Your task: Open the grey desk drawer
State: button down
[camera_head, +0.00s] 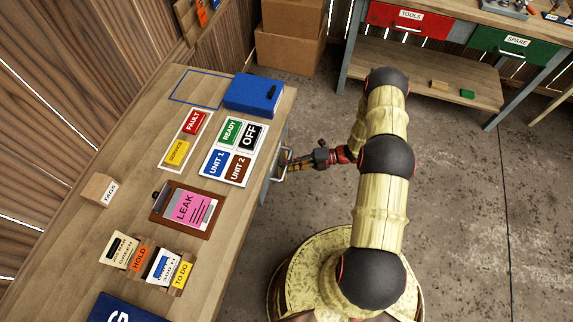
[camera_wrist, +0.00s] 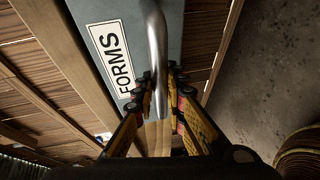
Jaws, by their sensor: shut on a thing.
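The grey desk drawer (camera_wrist: 180,28) carries a white label reading FORMS and a metal bar handle (camera_wrist: 157,50). My gripper (camera_wrist: 160,88) has its fingers on both sides of the handle bar and is shut on it. In the head view, my gripper (camera_head: 287,166) reaches from the right to the handle at the desk's right side. Only a narrow grey strip of the drawer (camera_head: 285,140) shows there, below the desk top's edge. How far the drawer stands out is hard to tell.
The wooden desk (camera_head: 225,235) holds a blue case (camera_head: 253,95), label cards, a clipboard (camera_head: 187,209) and a tags block (camera_head: 99,188). A bench with a red drawer (camera_head: 410,19) and a green drawer (camera_head: 514,44) stands at the back. Concrete floor (camera_head: 460,200) right of my arm is clear.

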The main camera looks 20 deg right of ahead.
dwell(0.4)
jog(key=s+d+b, duration=0.1)
jog(key=s+d, duration=0.8)
jog(key=d, duration=0.3)
jog(key=s+d+b, duration=0.2)
jog(key=s+d, duration=0.7)
jog(key=d, duration=0.4)
jog(key=shift+s+d+b, duration=0.2)
jog(key=shift+b, duration=0.1)
jog(key=c, duration=1.8)
grip_release()
jog(key=shift+d, duration=0.1)
jog(key=v, duration=1.1)
jog(key=shift+d, duration=0.35)
